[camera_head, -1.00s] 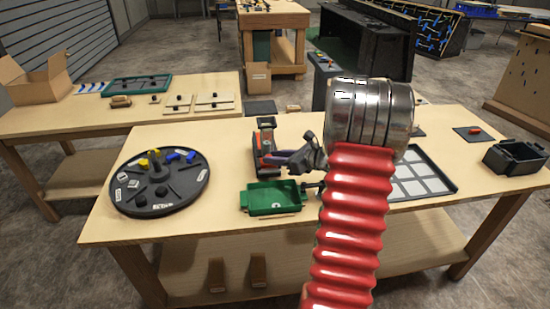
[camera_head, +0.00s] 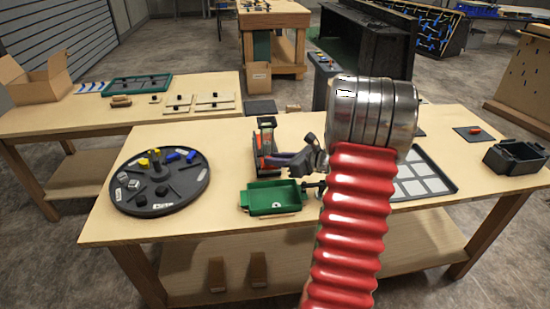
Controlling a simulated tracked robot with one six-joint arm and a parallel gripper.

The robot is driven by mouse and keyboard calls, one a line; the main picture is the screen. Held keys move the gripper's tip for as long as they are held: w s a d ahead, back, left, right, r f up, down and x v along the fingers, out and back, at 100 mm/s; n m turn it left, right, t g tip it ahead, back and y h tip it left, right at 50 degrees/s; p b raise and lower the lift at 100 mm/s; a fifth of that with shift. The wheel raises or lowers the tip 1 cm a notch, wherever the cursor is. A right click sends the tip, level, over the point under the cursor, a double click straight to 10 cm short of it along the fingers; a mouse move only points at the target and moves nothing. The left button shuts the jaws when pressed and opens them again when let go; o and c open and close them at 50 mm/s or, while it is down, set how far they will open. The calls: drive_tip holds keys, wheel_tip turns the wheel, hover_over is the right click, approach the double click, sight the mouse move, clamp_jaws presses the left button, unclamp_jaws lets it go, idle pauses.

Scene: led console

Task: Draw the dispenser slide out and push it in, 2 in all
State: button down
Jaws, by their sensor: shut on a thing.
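The dispenser (camera_head: 266,138) is a dark upright device with orange-red parts, standing on the near table just behind a green tray (camera_head: 262,197). My gripper (camera_head: 291,160) is at the dispenser's right side, low down, with its jaws shut on the slide. A small purple-blue piece shows between the dispenser and the jaws. The slide itself is mostly hidden by the jaws, so how far it stands out is hard to tell. A small pale ring-like piece lies in the green tray.
A round black turntable (camera_head: 138,195) with several small parts is at the left. A tray with pale squares (camera_head: 425,178) and a black bin (camera_head: 515,158) are at the right. My red ribbed arm hides part of the table.

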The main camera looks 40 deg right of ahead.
drive_tip(key=s+a, duration=0.5)
drive_tip(key=s, duration=0.3)
drive_tip(key=shift+s+a, duration=0.15)
drive_tip(key=shift+a, duration=0.15)
drive_tip(key=c, duration=1.9)
unclamp_jaws()
drive_tip(key=shift+s, duration=0.1)
drive_tip(key=v, duration=1.3)
drive_tip(key=shift+s, duration=0.35)
drive_tip(key=shift+r, duration=0.1)
drive_tip(key=shift+c, duration=0.4)
